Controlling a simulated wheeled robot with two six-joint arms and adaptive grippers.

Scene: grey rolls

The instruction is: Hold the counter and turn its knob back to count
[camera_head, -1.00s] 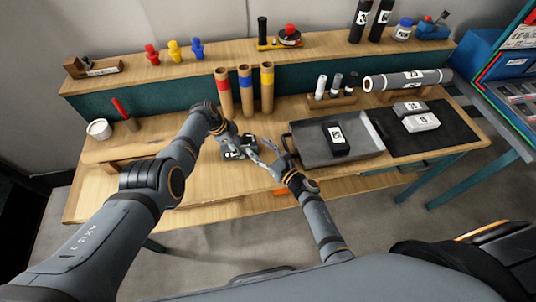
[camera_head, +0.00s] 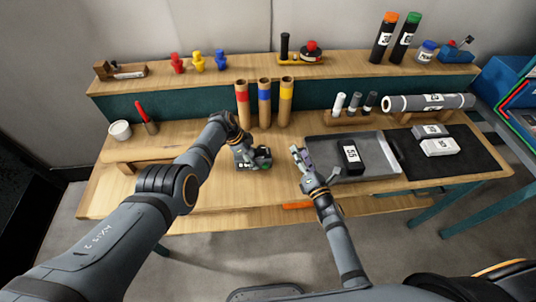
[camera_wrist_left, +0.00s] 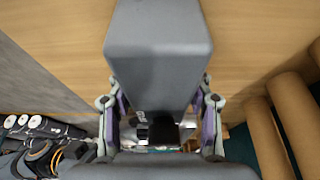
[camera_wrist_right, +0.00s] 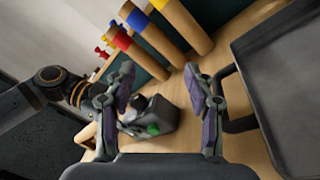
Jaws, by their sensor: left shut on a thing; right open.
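The counter (camera_head: 262,158) is a small dark grey box with a green spot, low over the front of the wooden bench. It also shows in the right wrist view (camera_wrist_right: 162,118), with a round black part on top, probably the knob. My left gripper (camera_head: 243,152) is shut on the counter. In the left wrist view a large grey block fills the space between the fingers and hides most of the grip. My right gripper (camera_head: 316,166) is open and empty, right of the counter and apart from it. The counter's reading cannot be made out.
Three cardboard tubes (camera_head: 264,104) stand behind the counter. A grey tray (camera_head: 318,145) holding a black box (camera_head: 350,156) lies close by my right gripper. Bare bench lies between the counter and the tray.

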